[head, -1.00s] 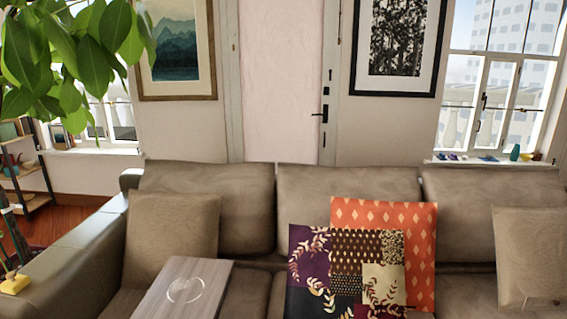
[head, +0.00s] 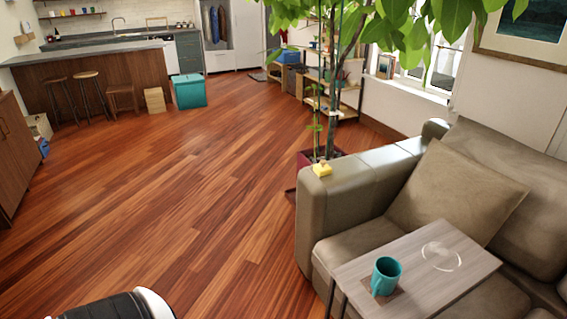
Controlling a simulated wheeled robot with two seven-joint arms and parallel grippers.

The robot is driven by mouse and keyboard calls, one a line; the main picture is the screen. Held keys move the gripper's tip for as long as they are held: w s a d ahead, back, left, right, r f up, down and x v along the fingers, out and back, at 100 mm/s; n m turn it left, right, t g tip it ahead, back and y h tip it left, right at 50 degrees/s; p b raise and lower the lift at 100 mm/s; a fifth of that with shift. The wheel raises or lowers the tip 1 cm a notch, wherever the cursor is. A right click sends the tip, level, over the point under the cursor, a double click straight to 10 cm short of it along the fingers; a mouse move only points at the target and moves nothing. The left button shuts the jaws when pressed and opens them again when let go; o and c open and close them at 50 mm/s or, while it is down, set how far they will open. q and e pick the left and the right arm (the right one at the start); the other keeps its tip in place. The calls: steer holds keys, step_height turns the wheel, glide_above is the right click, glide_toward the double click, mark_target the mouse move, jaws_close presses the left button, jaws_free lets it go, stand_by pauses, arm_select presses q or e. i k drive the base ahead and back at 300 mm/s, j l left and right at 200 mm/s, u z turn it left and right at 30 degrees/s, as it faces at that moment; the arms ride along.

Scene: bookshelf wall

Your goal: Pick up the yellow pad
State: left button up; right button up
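A small yellow object (head: 322,169), the only yellow thing that stands out, lies on top of the near-left armrest of the grey-brown sofa (head: 340,205). It is too small to tell its exact shape, but it looks like a low block with a raised part. Nothing touches it from above. Neither of my grippers shows in the head view, so I cannot see what they hold.
A small wooden side table (head: 440,290) with a teal mug (head: 386,276) stands at the sofa's seat. A potted plant (head: 320,150) stands behind the armrest. Wide wooden floor (head: 180,190) lies clear left of the sofa. A teal bin (head: 188,92) stands by the kitchen counter.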

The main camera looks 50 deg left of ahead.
mark_target(322, 169)
steer(key=u, duration=1.25)
